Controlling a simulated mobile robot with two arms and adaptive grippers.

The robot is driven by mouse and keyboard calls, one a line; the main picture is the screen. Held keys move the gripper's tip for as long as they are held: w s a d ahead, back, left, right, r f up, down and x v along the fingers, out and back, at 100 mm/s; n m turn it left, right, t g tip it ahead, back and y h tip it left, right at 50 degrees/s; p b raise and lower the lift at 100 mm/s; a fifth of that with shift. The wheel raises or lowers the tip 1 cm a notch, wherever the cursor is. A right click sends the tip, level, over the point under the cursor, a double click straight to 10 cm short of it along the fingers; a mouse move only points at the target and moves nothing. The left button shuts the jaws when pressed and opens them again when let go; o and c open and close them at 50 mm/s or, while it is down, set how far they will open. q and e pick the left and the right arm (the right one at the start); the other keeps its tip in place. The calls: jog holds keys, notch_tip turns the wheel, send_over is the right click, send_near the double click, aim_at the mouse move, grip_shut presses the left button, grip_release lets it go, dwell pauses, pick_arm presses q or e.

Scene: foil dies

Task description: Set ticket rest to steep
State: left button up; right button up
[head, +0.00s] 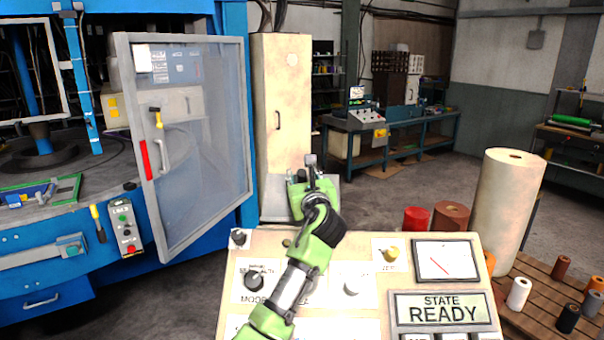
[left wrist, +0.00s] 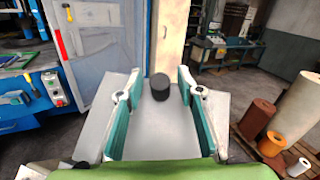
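A plain grey plate (left wrist: 155,135), perhaps the ticket rest, lies under my left gripper (left wrist: 160,80) in the left wrist view. A short black cylinder, perhaps a knob (left wrist: 159,88), stands at its far part, between the open fingertips; contact is not clear. In the head view part of the grey plate (head: 329,192) shows behind the cream control panel (head: 375,262), and my left gripper (head: 311,172) is over it. No ticket or label on the plate can be read. The rest's setting cannot be told. My right gripper is not in view.
A blue machine with a door (head: 195,150) stands left. Foil rolls (head: 510,205) stand on a pallet at right.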

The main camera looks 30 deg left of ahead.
pick_arm(q)
grip_shut()
